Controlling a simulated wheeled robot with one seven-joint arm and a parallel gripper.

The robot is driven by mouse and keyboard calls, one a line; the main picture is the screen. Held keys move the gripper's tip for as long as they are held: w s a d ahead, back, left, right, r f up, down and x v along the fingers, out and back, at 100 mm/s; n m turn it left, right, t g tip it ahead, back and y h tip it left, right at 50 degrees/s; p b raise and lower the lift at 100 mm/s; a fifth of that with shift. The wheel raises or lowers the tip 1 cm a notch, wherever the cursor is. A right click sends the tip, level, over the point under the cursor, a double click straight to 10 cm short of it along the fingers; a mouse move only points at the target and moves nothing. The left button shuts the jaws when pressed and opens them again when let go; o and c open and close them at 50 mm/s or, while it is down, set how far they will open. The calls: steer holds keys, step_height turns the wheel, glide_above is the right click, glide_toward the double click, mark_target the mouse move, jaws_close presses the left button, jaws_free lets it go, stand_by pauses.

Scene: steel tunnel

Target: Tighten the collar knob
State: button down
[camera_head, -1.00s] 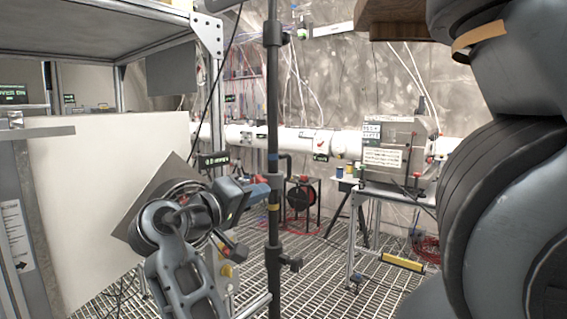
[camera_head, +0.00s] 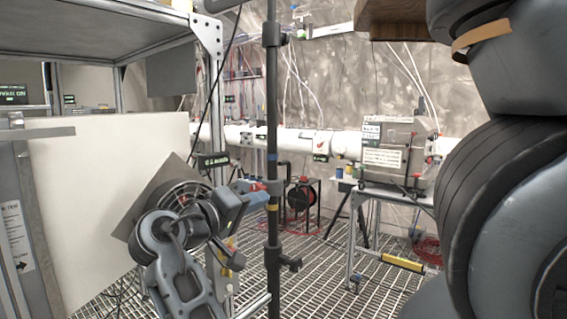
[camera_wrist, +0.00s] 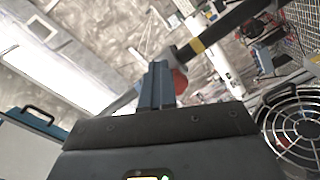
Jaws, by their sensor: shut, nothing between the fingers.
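A dark upright pole (camera_head: 273,120) with a yellow band stands right of my gripper. It crosses the upper part of the wrist view as a dark bar (camera_wrist: 235,24). A red knob (camera_wrist: 181,80) shows beside my fingers in the wrist view, close to the pole's yellow band (camera_wrist: 197,46). It is partly hidden by the fingers, and I cannot tell whether they touch it. My gripper (camera_head: 264,196) has its blue fingers at the pole in the head view. The fingers (camera_wrist: 158,68) are together and hold nothing.
A round fan with a wire guard (camera_wrist: 297,130) is close to my wrist on the right. A white panel (camera_head: 90,200) and a metal shelf frame (camera_head: 212,90) stand on the left. A grey machine (camera_head: 397,152) sits on a stand at the right. Grating floor (camera_head: 330,275) is open between.

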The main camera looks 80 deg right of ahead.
steer(key=shift+w+d+f, duration=0.25)
steer(key=shift+d+f, duration=0.1)
steer(key=shift+d, duration=0.2)
steer(key=shift+s, duration=0.1)
steer(key=shift+s+a+f, duration=0.1)
steer(key=shift+s+f, duration=0.05)
steer(key=shift+f, duration=0.1)
steer(key=shift+v, duration=2.95)
